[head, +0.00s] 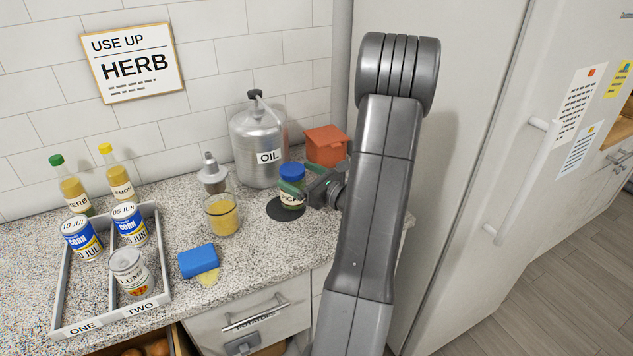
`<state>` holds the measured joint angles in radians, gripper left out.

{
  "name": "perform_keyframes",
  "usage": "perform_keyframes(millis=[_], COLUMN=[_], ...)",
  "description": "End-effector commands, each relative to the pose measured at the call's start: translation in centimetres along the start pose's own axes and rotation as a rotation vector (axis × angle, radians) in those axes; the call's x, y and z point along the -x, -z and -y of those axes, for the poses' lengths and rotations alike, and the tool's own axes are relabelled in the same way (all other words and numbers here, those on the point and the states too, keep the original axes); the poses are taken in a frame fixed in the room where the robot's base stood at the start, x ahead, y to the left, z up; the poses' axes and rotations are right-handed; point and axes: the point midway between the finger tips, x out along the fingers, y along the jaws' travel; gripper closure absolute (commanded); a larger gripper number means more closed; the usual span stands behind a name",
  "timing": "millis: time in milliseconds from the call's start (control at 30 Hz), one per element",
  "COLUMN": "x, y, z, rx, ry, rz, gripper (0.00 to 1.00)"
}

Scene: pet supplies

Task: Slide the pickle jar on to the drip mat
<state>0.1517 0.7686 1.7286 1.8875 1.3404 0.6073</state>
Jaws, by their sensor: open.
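The pickle jar (292,171) has a blue lid and a pale label partly reading "PICK". It stands upright on the counter by the wall end, its base over the back right part of the drip mat. The drip mat (284,212) is a dark round disc, bare at its front and left. Whether the whole base is on it I cannot tell. My gripper (297,189) is low at the jar's right side, jaws open, with a green-tipped finger across the jar's front. The far finger and any contact are partly hidden.
A metal oil can (258,150) and an orange box (326,145) stand behind the jar. A glass of yellow liquid (222,215) and a steel-topped bottle (212,174) are left. A blue sponge (198,261) and a tray (164,270) with cans are nearer. A drawer is open below.

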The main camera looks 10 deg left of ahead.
Motion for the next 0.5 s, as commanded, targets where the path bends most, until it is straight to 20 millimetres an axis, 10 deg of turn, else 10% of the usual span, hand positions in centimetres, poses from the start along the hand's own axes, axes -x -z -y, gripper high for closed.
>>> perform_keyframes(millis=[500], x=[-2.9], y=[0.0], z=[0.0], rx=[0.000], ry=[0.000], rz=[0.001], gripper=[0.13])
